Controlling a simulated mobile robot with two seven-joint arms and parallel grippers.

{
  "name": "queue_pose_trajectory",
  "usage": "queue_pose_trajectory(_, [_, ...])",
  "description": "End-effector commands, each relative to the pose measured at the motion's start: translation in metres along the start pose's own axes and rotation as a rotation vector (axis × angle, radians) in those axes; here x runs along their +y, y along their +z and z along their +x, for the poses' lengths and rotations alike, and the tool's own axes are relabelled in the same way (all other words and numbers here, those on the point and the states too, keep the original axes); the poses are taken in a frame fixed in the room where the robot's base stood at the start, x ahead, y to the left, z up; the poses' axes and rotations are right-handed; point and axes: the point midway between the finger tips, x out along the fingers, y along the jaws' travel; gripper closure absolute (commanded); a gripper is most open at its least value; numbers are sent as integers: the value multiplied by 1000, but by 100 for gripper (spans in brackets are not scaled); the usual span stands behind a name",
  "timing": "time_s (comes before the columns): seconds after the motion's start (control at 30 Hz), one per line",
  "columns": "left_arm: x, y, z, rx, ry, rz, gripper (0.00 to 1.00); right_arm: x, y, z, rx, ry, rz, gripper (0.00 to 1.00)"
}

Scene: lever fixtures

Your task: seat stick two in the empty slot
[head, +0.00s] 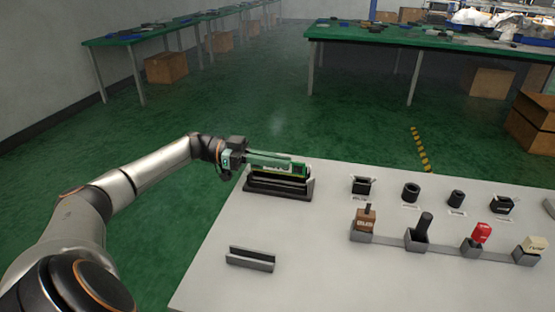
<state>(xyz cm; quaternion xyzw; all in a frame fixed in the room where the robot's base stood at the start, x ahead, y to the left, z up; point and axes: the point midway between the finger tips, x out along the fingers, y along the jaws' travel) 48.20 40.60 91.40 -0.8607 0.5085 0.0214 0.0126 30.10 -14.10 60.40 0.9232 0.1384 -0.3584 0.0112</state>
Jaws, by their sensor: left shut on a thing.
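My left gripper (241,156) is shut on a long green stick (270,160), which I take to be stick two. It holds the stick lengthwise at the far left corner of the white table, over the black slotted holder (277,190). A second green strip with light markings (289,170) shows just below and in front of it, at the holder. I cannot tell whether this is a separate stick. The slots are mostly hidden, so I cannot tell whether the held stick touches one. My right gripper is not in view.
A dark empty rack (250,259) lies near the table's front left. The table's middle is clear.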

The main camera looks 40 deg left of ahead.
Motion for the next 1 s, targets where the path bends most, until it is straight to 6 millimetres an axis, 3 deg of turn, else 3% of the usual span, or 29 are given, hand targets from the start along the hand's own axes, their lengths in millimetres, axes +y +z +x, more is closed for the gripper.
queue_pose_trajectory(1.0, [0,0,0,1,0,0,100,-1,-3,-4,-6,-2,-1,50])
